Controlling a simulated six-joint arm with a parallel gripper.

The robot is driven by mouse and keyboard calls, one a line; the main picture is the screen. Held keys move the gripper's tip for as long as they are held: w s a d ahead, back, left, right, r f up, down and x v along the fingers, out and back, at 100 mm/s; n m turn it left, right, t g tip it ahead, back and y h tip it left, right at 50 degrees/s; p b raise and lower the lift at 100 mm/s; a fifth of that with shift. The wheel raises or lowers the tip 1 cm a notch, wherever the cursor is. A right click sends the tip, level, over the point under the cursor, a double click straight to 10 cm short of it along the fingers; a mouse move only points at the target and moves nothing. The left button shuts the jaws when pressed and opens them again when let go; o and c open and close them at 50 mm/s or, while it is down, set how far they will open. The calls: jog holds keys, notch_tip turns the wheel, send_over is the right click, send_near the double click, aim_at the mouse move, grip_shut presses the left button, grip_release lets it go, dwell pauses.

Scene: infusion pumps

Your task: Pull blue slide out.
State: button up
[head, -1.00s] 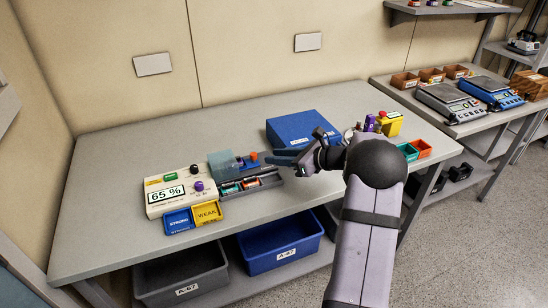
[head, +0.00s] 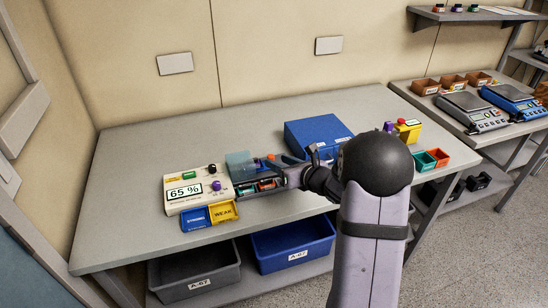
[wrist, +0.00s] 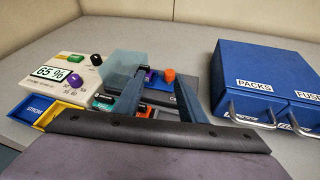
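The grey pump unit (head: 268,187) stands on the bench, with a translucent blue block (head: 240,165) at its left. In the wrist view the block (wrist: 128,68) is beside a purple knob and an orange knob (wrist: 168,75). Several small coloured cells lie in the unit's front part. My gripper (head: 287,172) is at the unit's right end. In the wrist view the two fingers of my gripper (wrist: 160,98) are apart, over the unit, with nothing seen held between them. I cannot tell which blue part is the slide. My gripper hides part of the unit.
A white controller (head: 193,190) reading 65 % stands left, with a blue STRONG tray (head: 196,220) and a yellow WEAK tray (head: 224,212) in front. A blue cabinet (wrist: 258,75) with PACKS drawer and metal handles stands right of my gripper. The front bench strip is clear.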

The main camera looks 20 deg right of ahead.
aim_at(272, 156)
jog(key=shift+d+f+h, duration=0.25)
jog(key=shift+d+h, duration=0.25)
jog(key=shift+d, duration=0.2)
jog(key=shift+d+f+n, duration=0.1)
jog(key=shift+f+n, duration=0.05)
jog(key=shift+n, duration=0.25)
jog(key=shift+w, duration=0.15)
jog(key=shift+p+x, duration=1.05)
jog(key=shift+x, duration=2.55)
grip_shut()
